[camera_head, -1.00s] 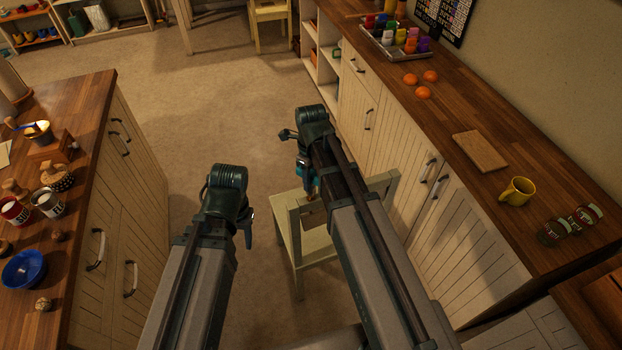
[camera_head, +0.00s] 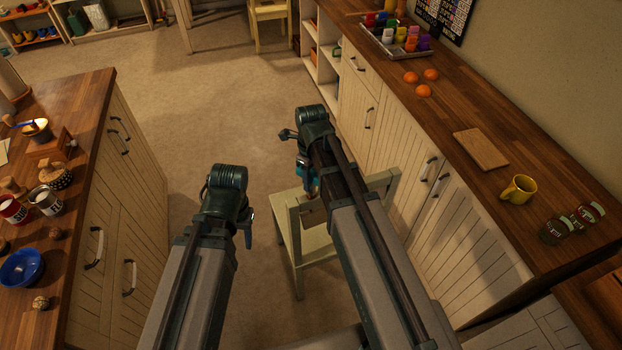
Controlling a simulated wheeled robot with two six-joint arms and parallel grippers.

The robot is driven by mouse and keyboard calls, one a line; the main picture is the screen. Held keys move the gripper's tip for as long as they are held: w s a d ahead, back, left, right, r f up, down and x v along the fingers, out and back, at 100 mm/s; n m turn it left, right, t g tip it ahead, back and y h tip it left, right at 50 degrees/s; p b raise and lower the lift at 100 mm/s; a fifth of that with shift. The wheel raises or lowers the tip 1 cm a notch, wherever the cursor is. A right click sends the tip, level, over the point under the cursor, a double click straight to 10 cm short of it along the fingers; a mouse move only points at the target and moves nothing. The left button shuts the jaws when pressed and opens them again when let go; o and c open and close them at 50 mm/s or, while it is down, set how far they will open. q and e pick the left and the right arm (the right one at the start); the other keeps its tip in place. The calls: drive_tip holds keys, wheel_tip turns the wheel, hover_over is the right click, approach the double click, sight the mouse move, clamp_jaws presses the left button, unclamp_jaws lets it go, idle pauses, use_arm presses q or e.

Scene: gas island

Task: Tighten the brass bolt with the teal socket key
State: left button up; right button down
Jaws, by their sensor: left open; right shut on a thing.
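My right gripper (camera_head: 303,160) hangs under its wrist near the middle of the picture, above the pale chair, and is mostly hidden by my own arm. It is shut on a small teal piece (camera_head: 307,179), which looks like the teal socket key; only part of it shows. The key's lower end is beside the chair's back (camera_head: 291,203); I cannot tell whether they touch. I cannot make out the brass bolt. My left gripper (camera_head: 248,229) is open and empty, pointing down over the floor, left of the chair.
The pale chair (camera_head: 325,247) stands on the open carpet between two wooden counters. The left counter (camera_head: 91,120) carries cans, a blue bowl (camera_head: 22,268) and small items. The right counter (camera_head: 462,112) holds oranges, a board (camera_head: 480,150), a yellow mug (camera_head: 518,189) and jars.

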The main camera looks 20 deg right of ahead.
drive_tip(key=shift+f+b, duration=0.7)
drive_tip(key=shift+f, duration=0.05)
idle(1.3)
drive_tip(key=c, duration=1.2)
unclamp_jaws()
clamp_jaws()
drive_tip(key=shift+m, duration=1.4)
